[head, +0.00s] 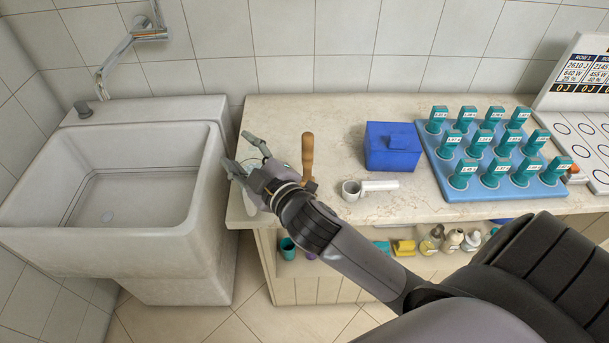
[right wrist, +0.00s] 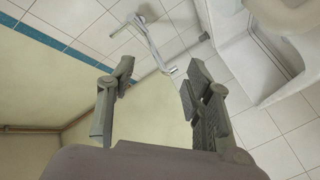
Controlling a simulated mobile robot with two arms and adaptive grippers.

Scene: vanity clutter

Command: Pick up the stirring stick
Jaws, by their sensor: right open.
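An upright brown wooden handle (head: 307,155) stands at the left part of the counter, just right of my right gripper; it is the only stick-like thing I make out. Its lower end is hidden behind my wrist. My right gripper (head: 241,151) is over the counter's left end, with its fingers apart and pointing up and left towards the sink. In the right wrist view the right gripper (right wrist: 157,80) is open, with nothing between its fingers. My left gripper is in neither view.
A white sink (head: 215,185) with a wall tap (head: 130,42) is left of the counter (head: 345,115). A blue box (head: 392,148), a small white cup with a handle (head: 352,190) and a blue tray (head: 460,190) of teal containers are to the right. Bottles stand on a shelf below.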

